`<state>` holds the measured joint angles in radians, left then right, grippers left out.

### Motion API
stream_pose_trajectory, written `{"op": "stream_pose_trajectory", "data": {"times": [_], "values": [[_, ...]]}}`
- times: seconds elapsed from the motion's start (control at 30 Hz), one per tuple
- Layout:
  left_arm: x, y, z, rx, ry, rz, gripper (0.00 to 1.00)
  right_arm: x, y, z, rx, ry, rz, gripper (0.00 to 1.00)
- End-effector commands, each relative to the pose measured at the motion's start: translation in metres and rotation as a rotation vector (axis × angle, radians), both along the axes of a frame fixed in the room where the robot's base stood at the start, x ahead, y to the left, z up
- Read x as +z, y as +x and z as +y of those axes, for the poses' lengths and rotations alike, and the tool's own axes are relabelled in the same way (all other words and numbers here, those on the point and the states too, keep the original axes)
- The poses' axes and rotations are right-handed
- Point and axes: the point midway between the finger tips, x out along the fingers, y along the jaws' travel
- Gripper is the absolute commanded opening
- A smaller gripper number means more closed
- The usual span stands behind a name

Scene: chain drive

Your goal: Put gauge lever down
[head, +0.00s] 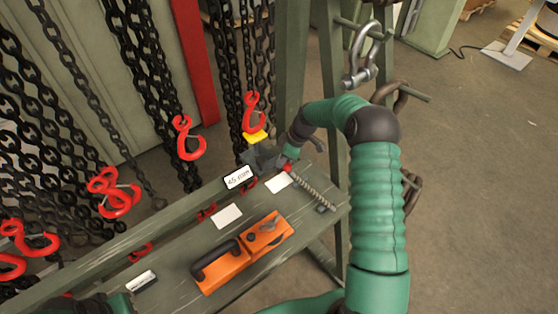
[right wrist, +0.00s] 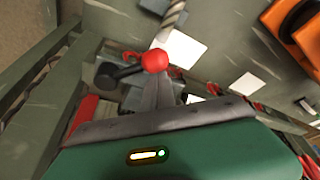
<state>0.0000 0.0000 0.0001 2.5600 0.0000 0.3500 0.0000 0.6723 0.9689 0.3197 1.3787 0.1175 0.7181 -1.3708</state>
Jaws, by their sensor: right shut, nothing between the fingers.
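The gauge lever shows as a dark arm with a red ball knob (right wrist: 154,60) in the right wrist view. The arm runs left from the knob to a dark round hub. In the head view its red knob (head: 287,168) sits at the far end of the bench, by a grey block with a yellow top (head: 257,138). My right gripper (right wrist: 163,88) is shut and empty, its fingertips just below the knob in the wrist picture; whether they touch it is unclear. It also shows in the head view (head: 280,158), partly hidden. Only part of my left arm shows at the bottom left, its jaws unclear.
The narrow green bench (head: 185,258) holds an orange case (head: 243,252), a twisted metal rod (head: 315,190), white cards and a label (head: 238,177). Black chains with red hooks (head: 188,138) hang behind it. A shackle (head: 362,55) hangs on the right post.

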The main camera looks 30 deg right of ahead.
Motion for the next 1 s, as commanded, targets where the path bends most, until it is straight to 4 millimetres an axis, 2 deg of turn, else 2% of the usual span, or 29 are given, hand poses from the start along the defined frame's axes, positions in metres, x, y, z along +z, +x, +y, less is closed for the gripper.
{"op": "stream_pose_trajectory", "data": {"times": [0.23, 0.6, 1.0], "values": [[-0.001, 0.000, 0.000, 0.000, 0.000, 0.000, 0.00, -0.001, -0.011, -0.012, 0.157, 0.001, 0.000, 0.00], [0.001, 0.000, 0.000, 0.000, 0.000, 0.000, 0.00, -0.001, -0.020, -0.024, 0.154, -0.001, 0.002, 0.00], [0.002, 0.000, 0.000, 0.000, 0.000, 0.000, 0.00, -0.001, -0.022, -0.028, 0.154, -0.001, 0.002, 0.00]]}}
